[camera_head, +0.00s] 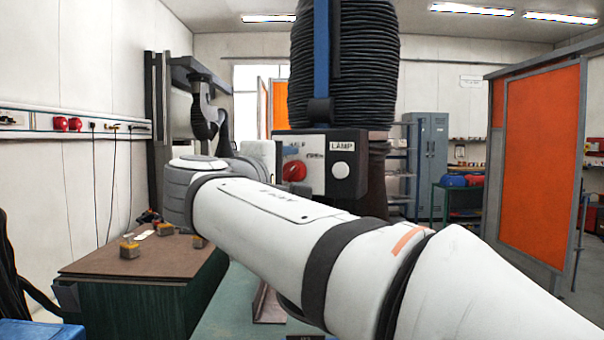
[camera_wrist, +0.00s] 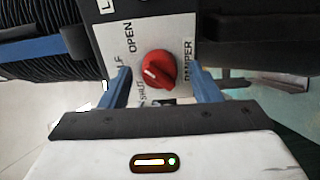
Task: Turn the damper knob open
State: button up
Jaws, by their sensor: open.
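The red damper knob (camera_wrist: 158,70) sits on a white panel (camera_wrist: 172,28) with the words OPEN, SHUT, DAMPER and a partly hidden word between OPEN and SHUT. In the head view the knob (camera_head: 293,171) shows on the front of the hood box. My gripper (camera_wrist: 161,73) is open, its two blue fingers on either side of the knob, with gaps visible. Whether the fingertips reach around it in depth is unclear.
A LAMP button (camera_head: 341,170) sits right of the knob on a black box. A ribbed black hose (camera_head: 345,75) rises above. A brown-topped bench (camera_head: 150,258) with small parts stands at left, and an orange screen (camera_head: 541,165) at right.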

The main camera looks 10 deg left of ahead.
jog(key=v, duration=0.7)
jog(key=shift+s, duration=0.4)
